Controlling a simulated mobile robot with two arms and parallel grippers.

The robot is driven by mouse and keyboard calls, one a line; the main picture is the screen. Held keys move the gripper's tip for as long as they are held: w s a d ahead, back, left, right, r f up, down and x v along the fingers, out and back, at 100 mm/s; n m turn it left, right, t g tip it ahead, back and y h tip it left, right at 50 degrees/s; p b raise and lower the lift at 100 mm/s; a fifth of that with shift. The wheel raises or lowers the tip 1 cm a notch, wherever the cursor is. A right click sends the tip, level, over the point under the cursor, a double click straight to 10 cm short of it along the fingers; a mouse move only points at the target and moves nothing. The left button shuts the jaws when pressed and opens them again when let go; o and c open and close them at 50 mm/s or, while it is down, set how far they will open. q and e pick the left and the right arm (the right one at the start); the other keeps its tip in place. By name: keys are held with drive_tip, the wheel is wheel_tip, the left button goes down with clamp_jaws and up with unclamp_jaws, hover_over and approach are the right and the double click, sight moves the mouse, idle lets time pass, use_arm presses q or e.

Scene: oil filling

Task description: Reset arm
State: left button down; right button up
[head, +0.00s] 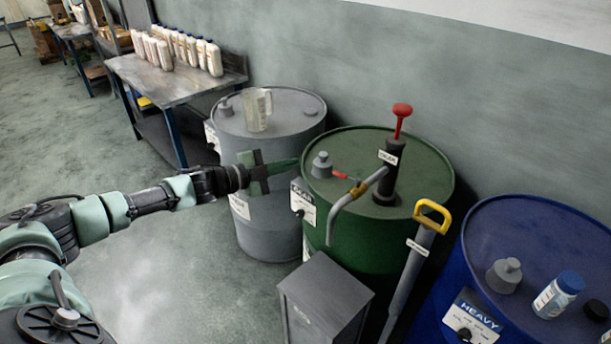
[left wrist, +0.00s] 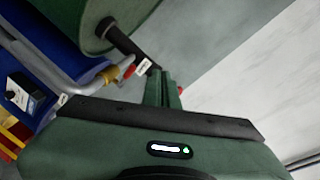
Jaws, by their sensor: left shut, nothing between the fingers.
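My left arm reaches in from the left in the head view. Its gripper (head: 292,162) is shut and empty, with its green fingers pointing right in front of the grey and green drums. In the left wrist view the fingers (left wrist: 164,82) lie together with nothing between them. The green drum (head: 413,203) has a black hand pump (head: 388,175) with a red handle and a bent grey spout on its lid. From the head view I cannot tell how far the fingertips are from the green drum. My right gripper is not in view.
A grey drum (head: 296,125) bears a clear jug (head: 257,110). A blue drum (head: 530,222) bears a blue-capped bottle (head: 557,295). A grey box (head: 325,289) and a yellow-handled pump (head: 413,265) stand in front. A workbench (head: 160,88) holds several bottles. The floor at left is clear.

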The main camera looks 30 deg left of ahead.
use_arm(q)
drive_tip(key=shift+s+a+r, duration=0.25)
drive_tip(key=shift+s+a, duration=0.1)
drive_tip(key=shift+a, duration=0.15)
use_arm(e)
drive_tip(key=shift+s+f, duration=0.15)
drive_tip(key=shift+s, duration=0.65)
